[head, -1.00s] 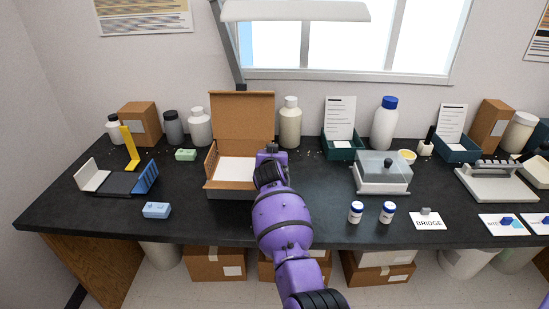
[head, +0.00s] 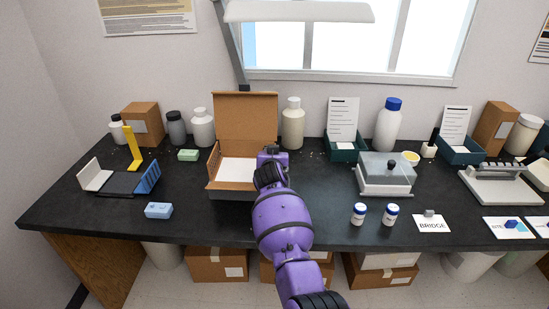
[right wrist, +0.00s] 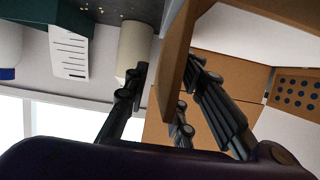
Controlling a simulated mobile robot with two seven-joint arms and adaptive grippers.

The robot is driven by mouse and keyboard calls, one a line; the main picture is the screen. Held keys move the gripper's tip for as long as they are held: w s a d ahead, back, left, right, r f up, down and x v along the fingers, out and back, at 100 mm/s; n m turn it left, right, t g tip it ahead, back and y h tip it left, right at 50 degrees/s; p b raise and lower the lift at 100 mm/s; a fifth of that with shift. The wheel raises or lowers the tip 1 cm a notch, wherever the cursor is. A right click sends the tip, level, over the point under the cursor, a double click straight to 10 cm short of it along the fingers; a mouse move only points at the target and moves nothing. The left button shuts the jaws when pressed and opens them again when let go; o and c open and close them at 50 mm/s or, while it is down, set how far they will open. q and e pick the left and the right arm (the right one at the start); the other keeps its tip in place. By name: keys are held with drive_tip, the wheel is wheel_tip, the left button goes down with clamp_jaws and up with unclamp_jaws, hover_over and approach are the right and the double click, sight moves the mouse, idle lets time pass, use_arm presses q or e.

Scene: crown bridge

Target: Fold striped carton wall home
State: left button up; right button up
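The open brown carton (head: 212,186) stands at the middle of the bench with its lid (head: 246,118) upright at the back and a white sheet (head: 238,170) inside. My right gripper is at the carton's right side; its fingers are hidden behind my purple wrist in the head view. In the right wrist view the right gripper (right wrist: 168,75) is spread, with fingers on both sides of a brown carton wall (right wrist: 176,62). I cannot tell whether they touch it. A wall with dark dots (right wrist: 296,90) shows at the right. No stripes are visible. My left gripper is out of view.
A cream bottle (head: 293,125) stands behind right. Two small jars (head: 358,213) stand right of my arm.

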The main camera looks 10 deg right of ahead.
drive_tip(key=shift+s+a+r, duration=0.15)
drive_tip(key=shift+s+r, duration=0.1)
drive_tip(key=shift+s, duration=0.25)
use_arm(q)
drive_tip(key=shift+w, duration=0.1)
use_arm(e)
drive_tip(key=v, duration=1.1)
drive_tip(key=shift+f, duration=0.1)
